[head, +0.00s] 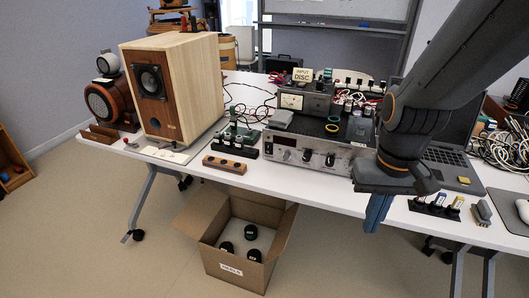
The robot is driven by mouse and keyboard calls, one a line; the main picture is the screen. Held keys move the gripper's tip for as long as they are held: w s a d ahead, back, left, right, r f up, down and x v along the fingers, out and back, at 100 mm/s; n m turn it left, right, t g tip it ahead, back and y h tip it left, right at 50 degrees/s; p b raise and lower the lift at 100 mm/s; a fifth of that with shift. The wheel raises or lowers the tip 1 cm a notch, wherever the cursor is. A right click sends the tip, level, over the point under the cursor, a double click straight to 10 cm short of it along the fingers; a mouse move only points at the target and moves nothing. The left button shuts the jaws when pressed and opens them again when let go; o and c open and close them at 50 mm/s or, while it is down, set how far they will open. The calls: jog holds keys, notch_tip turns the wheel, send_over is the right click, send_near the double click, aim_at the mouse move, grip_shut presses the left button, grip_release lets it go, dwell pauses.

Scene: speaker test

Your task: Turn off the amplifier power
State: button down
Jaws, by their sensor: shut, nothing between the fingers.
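The amplifier (315,157) is a wide box with a silver front panel and a dark top, near the front edge of the white table. My gripper (374,222) has blue fingers pointing down, shut and empty. It hangs in front of the table edge, to the right of and lower than the amplifier's front, apart from the knobs.
A wooden speaker (170,85) stands on the table's left. A wooden block with knobs (225,164) lies left of the amplifier. An open cardboard box (232,255) with several black round items sits on the floor below. A laptop (452,158) and cables (500,145) crowd the right.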

jog(key=w+a+f+n+t+y, duration=0.1)
jog(key=w+a+f+n+t, duration=0.2)
jog(key=w+a, duration=0.7)
jog(key=n+t+h, duration=0.3)
jog(key=n+t, duration=0.5)
jog(key=t, duration=0.1)
send_near(267, 152)
jog(key=s+a+f, duration=0.2)
jog(key=s+f, duration=0.1)
jog(key=f, duration=0.1)
jog(key=s+n+t+h, duration=0.1)
jog(key=s+a+r+n+t+h, duration=0.1)
jog(key=s, duration=0.1)
jog(key=s+a+n+t+h+b, duration=0.1)
jog(key=s+n, duration=0.1)
jog(key=shift+a+r+h, duration=0.2)
jog(key=shift+r+h, duration=0.1)
jog(key=shift+r, duration=0.05)
jog(key=shift+w, duration=0.15)
jog(key=x, duration=1.4)
jog(key=shift+r, duration=0.25)
jog(key=shift+a, duration=0.15)
